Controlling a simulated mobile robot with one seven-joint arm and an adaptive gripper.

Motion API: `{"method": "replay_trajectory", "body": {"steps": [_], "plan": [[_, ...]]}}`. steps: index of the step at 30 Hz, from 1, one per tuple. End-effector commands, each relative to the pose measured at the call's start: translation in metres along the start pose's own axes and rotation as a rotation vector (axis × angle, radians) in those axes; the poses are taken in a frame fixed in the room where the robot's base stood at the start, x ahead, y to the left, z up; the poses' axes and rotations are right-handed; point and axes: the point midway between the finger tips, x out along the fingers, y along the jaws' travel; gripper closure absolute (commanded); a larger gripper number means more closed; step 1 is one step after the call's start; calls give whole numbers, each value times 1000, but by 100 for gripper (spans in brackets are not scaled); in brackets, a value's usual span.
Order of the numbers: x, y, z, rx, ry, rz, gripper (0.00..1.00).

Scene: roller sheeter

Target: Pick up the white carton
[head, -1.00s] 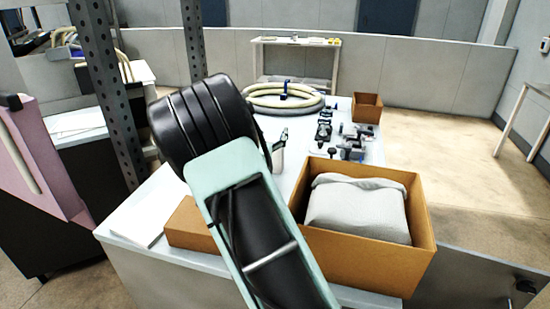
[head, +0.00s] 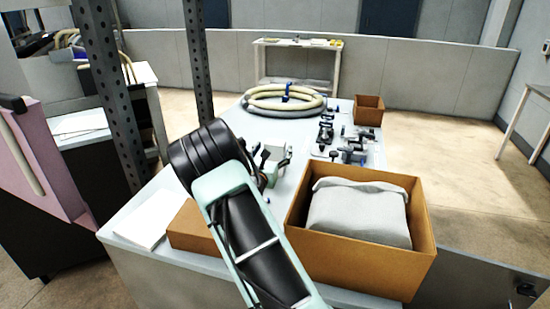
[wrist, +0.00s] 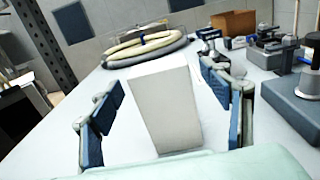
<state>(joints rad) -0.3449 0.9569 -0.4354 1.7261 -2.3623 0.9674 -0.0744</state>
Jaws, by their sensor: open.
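The white carton (wrist: 165,108) stands upright on the pale table in the wrist view, tall and plain. My gripper (wrist: 163,92) is open, with one blue-padded finger left of the carton and the other right of it. Gaps show between the carton and both pads. In the head view my gripper (head: 272,158) is low over the table beyond my arm, and the carton is mostly hidden there among the fingers.
A coiled hose (head: 285,106) lies at the table's back. Dark metal tools (head: 350,152) and a small brown box (head: 368,110) are to the right. An open cardboard box (head: 365,265) holds a grey-white bag (head: 358,212). A closed brown box (head: 190,228) sits front left.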

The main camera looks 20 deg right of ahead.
Motion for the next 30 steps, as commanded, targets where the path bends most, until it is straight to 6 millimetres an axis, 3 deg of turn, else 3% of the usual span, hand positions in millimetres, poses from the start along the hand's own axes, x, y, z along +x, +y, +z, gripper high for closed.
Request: {"method": "replay_trajectory", "body": {"steps": [6, 14, 28, 30], "plan": [[23, -1, 0, 1, 0, -1, 29], [25, 0, 0, 0, 0, 0, 29], [25, 0, 0, 0, 0, 0, 79], [25, 0, 1, 1, -2, 0, 79]]}}
